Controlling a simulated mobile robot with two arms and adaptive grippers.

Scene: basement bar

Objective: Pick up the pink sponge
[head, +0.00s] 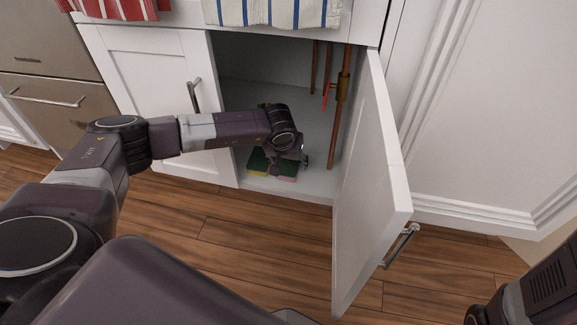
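The pink sponge (285,178) lies on the floor of the open cabinet near its front edge. Its top is dark green and its pink side faces me. A second sponge (258,168), dark green with a yellow side, lies just left of it. My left gripper (301,158) is inside the cabinet, just above and behind the pink sponge. The wrist hides most of the fingers, so I cannot tell whether they touch it or how far apart they are. Part of my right arm shows at the bottom right; its gripper is out of view.
The right cabinet door (372,190) stands open toward me, its handle (401,246) on the outer face. The left door (155,75) is shut. Copper pipes (338,115) with a red valve lever (326,96) run upright right of my gripper. Striped towels (278,12) hang above the opening.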

